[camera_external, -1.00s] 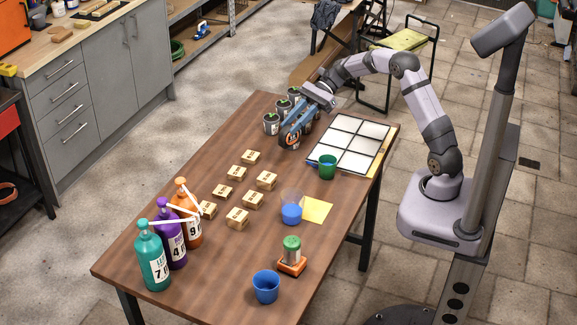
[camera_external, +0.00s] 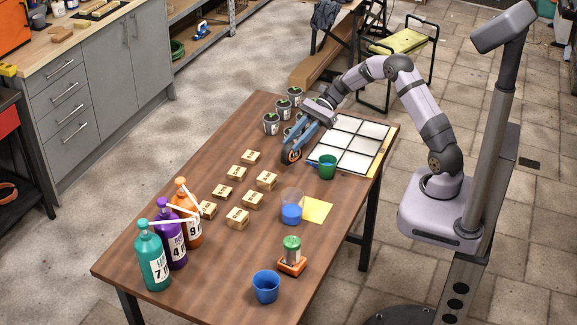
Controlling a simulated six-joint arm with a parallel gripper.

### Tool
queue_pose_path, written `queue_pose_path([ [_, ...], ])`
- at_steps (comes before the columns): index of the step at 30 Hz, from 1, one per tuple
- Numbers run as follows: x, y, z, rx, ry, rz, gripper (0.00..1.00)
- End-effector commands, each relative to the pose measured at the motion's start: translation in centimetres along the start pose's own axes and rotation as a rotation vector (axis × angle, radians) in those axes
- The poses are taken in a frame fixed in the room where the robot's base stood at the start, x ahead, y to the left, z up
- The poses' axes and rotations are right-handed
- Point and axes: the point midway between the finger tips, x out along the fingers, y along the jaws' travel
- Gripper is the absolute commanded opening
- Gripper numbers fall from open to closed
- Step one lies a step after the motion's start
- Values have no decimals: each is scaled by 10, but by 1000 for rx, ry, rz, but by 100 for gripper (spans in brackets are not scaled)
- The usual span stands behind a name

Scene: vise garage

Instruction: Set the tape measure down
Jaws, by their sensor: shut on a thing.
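The tape measure (camera_external: 289,156) is a small dark round item with an orange ring. It is at the tips of my gripper's blue fingers (camera_external: 296,146), low over the far part of the wooden table. My gripper is shut on it and points down and to the left. I cannot tell whether the tape measure touches the tabletop.
Several small pots (camera_external: 271,124) stand behind the gripper. A white-panelled grid board (camera_external: 347,145) and a green cup (camera_external: 327,167) are to its right. Several small wooden blocks (camera_external: 266,180) lie nearer. Bare tabletop (camera_external: 225,155) lies left of the tape measure.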

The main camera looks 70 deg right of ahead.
Motion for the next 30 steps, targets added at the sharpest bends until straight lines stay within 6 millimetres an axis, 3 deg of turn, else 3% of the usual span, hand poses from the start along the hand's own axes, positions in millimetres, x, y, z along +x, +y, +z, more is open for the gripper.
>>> queue_pose_path([
  [10, 16, 0, -30, 2, -1, 1, 0],
  [23, 19, 0, -35, 0, 0, 0, 0],
  [24, 19, 0, -34, 0, 1, 0, 34],
  [25, 19, 0, -34, 0, 1, 0, 41],
  [30, 19, 0, -34, 1, 1, 0, 43],
])
